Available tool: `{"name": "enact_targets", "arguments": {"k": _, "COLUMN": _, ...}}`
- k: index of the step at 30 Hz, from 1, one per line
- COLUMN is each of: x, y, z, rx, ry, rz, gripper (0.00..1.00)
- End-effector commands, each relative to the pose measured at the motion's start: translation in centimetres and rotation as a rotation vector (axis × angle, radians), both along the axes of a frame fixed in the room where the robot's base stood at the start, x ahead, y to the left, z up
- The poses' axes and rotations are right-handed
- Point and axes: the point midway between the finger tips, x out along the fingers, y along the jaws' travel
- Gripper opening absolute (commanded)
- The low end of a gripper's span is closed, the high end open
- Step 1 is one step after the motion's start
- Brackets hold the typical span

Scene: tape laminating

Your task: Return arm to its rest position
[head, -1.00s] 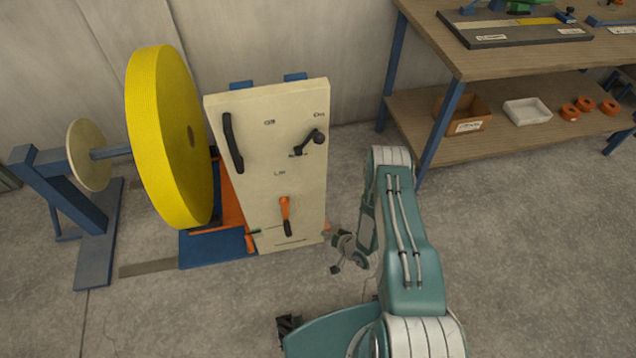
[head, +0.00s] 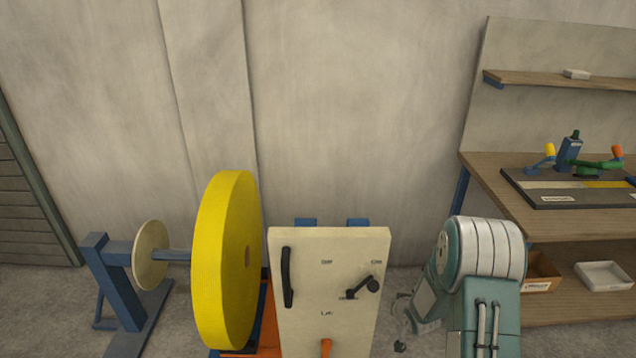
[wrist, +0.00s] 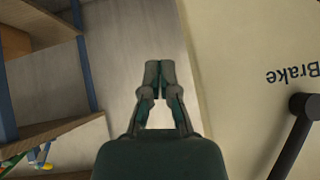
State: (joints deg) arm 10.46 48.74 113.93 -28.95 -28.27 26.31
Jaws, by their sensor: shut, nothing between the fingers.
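My gripper (wrist: 160,78) shows in the wrist view with its fingertips together and nothing between them. It is beside the edge of the cream panel (wrist: 235,90), apart from the black brake lever (wrist: 296,125) and its "Brake" label. In the head view my teal arm is folded at the lower right, to the right of the panel (head: 350,308). The gripper shows there only partly, low between panel and arm. The brake lever (head: 362,288) is on the panel's right side, and a black handle (head: 287,277) is on its left.
A large yellow tape roll (head: 225,265) stands left of the panel on a blue stand (head: 118,270). A wooden workbench (head: 500,185) with fixtures and a lower shelf stands at the right, behind my arm.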

Motion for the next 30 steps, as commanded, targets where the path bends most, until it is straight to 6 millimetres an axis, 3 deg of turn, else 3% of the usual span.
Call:
{"name": "enact_targets", "arguments": {"k": 1, "x": 0.1, "y": -0.1, "z": 2.5, "rx": -0.025, "ry": -0.002, "rz": -0.005, "gripper": 0.00}}
{"name": "enact_targets", "arguments": {"k": 3, "x": 0.0, "y": -0.2, "z": 5.3, "rx": -0.059, "ry": 0.006, "rz": -0.012, "gripper": 0.00}}
{"name": "enact_targets", "arguments": {"k": 8, "x": -1.3, "y": -0.4, "z": 11.3, "rx": -0.121, "ry": 0.028, "rz": -0.034, "gripper": 0.00}}
{"name": "enact_targets", "arguments": {"k": 14, "x": -4.2, "y": -0.1, "z": 18.3, "rx": -0.178, "ry": 0.060, "rz": -0.056, "gripper": 0.00}}
{"name": "enact_targets", "arguments": {"k": 21, "x": -9.5, "y": 0.7, "z": 25.3, "rx": -0.214, "ry": 0.105, "rz": -0.071, "gripper": 0.00}}
{"name": "enact_targets", "arguments": {"k": 30, "x": -18.0, "y": 2.5, "z": 31.6, "rx": -0.220, "ry": 0.165, "rz": -0.060, "gripper": 0.00}}
